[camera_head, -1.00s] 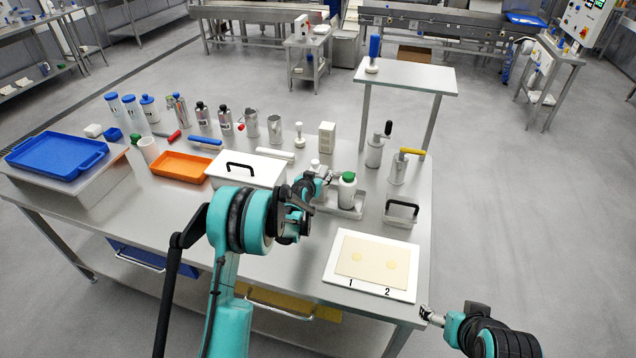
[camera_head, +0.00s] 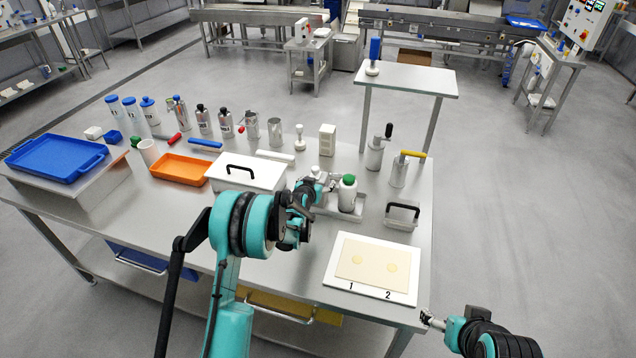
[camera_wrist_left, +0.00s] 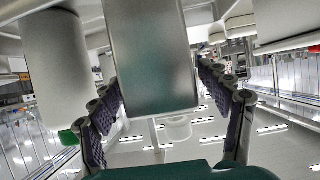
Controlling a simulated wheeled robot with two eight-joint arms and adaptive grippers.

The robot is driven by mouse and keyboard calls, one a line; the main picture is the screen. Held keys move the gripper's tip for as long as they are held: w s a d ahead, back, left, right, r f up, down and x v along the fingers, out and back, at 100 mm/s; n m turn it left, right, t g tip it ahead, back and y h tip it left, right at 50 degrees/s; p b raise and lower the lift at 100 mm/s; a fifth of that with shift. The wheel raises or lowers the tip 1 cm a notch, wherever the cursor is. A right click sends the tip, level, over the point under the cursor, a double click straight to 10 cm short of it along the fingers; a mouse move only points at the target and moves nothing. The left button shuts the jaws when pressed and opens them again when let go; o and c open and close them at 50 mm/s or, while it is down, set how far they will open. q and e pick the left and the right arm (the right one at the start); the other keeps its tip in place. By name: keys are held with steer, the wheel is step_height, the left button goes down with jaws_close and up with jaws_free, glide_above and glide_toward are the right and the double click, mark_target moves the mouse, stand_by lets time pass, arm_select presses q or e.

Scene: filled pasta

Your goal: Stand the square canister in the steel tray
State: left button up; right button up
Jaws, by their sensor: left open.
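The steel tray (camera_head: 356,212) is on the table right of centre, with a white, green-capped bottle (camera_head: 347,194) standing in it. My left gripper (camera_head: 328,181) is at the tray's left end, beside this bottle. In the left wrist view, its open fingers (camera_wrist_left: 163,105) stand on either side of a metal canister (camera_wrist_left: 150,55) with flat sides and rounded edges, apparently the square canister. My right gripper (camera_head: 428,319) is off the table's front right corner.
A white lidded box (camera_head: 265,178) stands left of the tray, and a black-handled steel piece (camera_head: 401,216) stands right. A white board (camera_head: 338,290) with a dough sheet lies in front. Several bottles and jugs line the back. A white carton (camera_head: 327,140) stands behind.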

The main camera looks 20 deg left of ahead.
arm_select(q)
steer(key=s+d+r+g+p, duration=0.1)
steer(key=s+d+r, duration=0.1)
steer(key=s+r, duration=0.8)
steer(key=s+d+r+g+p, duration=0.15)
steer(key=s+r, duration=0.45)
steer(key=s, duration=0.9)
steer(key=s+d+g, duration=0.1)
steer(key=s+g, duration=0.2)
steer(key=s, duration=2)
steer(key=shift+w+g, duration=0.1)
steer(key=shift+g, duration=0.15)
